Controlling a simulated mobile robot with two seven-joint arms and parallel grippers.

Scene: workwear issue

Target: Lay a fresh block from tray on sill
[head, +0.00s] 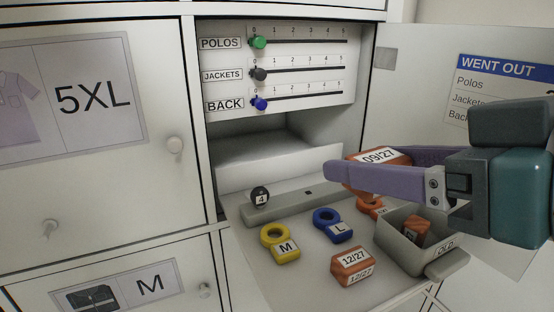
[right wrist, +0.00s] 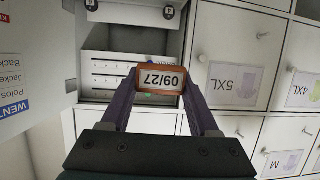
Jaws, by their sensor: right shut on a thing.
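My right gripper (head: 350,166) comes in from the right and is shut on an orange block (head: 384,155) labelled 09/27, held above the pull-out shelf. The right wrist view shows this block (right wrist: 160,79) between both fingers. Another orange block (head: 352,266) labelled 12/27 lies on the shelf. A grey open container (head: 386,241) marked OLD holds an orange block (head: 417,231). A raised grey strip (head: 285,205), perhaps the sill, runs along the opening's front. I cannot tell which surface is the tray. My left gripper is not in view.
A yellow M ring tag (head: 281,244), a blue L ring tag (head: 333,225) and a partly hidden orange tag (head: 370,204) lie on the shelf. The slider panel (head: 278,68) is above; an open door (head: 417,60) stands right.

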